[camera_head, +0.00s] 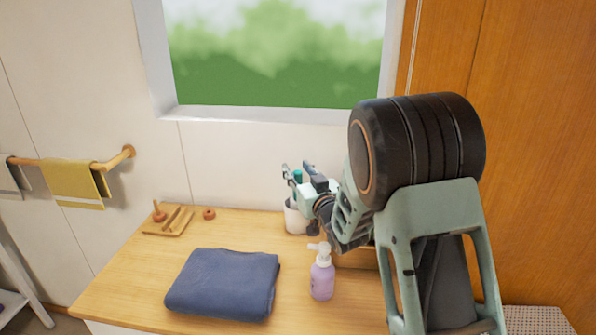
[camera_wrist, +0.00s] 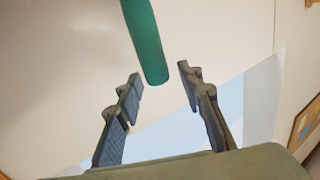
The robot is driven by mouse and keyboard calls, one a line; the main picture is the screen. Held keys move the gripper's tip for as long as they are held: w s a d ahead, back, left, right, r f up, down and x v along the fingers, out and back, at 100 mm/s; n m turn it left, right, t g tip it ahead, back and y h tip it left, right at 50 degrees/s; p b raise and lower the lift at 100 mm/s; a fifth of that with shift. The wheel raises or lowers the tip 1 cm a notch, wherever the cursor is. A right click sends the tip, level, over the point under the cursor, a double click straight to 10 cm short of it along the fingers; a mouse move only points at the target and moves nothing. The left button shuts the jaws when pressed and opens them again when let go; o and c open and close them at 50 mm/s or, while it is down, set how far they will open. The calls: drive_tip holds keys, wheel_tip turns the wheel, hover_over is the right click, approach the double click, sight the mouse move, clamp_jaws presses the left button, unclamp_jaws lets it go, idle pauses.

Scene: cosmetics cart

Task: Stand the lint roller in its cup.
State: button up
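The teal handle of the lint roller (camera_head: 297,176) rises above the white cup (camera_head: 295,217) at the back of the wooden counter. In the wrist view the teal handle (camera_wrist: 146,42) comes down from the top edge, and its rounded end lies between my fingertips. My gripper (camera_head: 296,169) is open above the cup. In the wrist view both fingers of my gripper (camera_wrist: 159,74) stand apart from the handle, with a gap on each side. The roller's lower part is hidden, so I cannot tell how it meets the cup.
A lilac pump bottle (camera_head: 321,276) stands in front of the cup, below my arm. A folded blue towel (camera_head: 224,284) lies at front left. A wooden soap dish (camera_head: 168,224) and a small brown ring (camera_head: 209,213) lie at back left. The wall and window are close behind.

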wheel_tip(320, 180, up, 10)
idle(0.7)
drive_tip(key=shift+d, duration=0.1)
idle(0.6)
